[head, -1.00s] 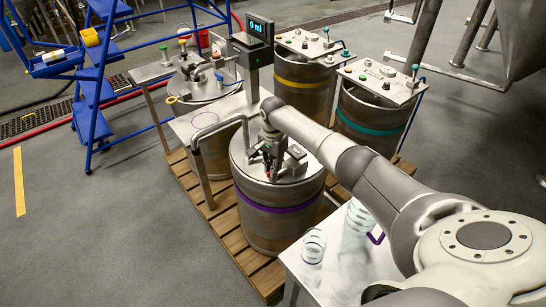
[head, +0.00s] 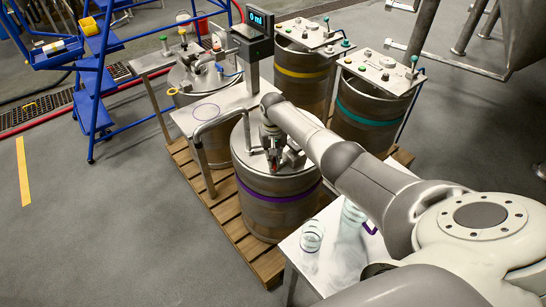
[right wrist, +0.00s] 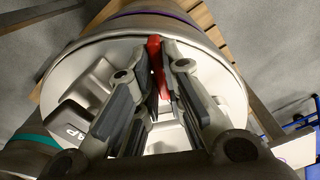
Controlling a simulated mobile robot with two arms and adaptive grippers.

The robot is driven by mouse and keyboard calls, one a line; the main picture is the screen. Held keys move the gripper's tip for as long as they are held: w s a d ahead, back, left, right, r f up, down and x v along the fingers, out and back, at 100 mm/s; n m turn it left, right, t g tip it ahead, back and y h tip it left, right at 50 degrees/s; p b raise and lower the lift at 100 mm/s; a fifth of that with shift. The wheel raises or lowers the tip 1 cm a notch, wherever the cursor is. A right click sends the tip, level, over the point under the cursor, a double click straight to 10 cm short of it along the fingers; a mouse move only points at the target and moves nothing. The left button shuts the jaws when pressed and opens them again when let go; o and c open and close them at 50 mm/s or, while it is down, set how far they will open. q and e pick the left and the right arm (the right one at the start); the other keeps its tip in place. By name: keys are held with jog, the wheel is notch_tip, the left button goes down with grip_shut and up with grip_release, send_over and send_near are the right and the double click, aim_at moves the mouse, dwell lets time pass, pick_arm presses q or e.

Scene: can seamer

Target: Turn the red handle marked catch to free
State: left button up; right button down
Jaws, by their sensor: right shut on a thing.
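The red handle (right wrist: 156,66) shows in the right wrist view on the round steel lid (right wrist: 220,84) of the drum with the purple band. My right gripper (right wrist: 160,98) is shut on the red handle, which sits between its dark finger pads. In the head view the right gripper (head: 273,162) is down at the lid of this drum (head: 276,212). The fingers hide much of the handle and its base, and I cannot read a catch or free marking. My left gripper is not in view.
A grey block with partly readable lettering (right wrist: 72,122) stands on the lid beside the gripper. A bent pipe (head: 215,122) and a display (head: 255,21) stand close by. A table with glass jars (head: 312,234) is in front. Drums with yellow and teal bands stand behind.

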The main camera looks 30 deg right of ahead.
jog(key=n, duration=0.4)
jog(key=shift+n, duration=0.7)
jog(key=c, duration=1.5)
grip_release()
jog(key=shift+c, duration=0.2)
notch_tip(320, 180, up, 12)
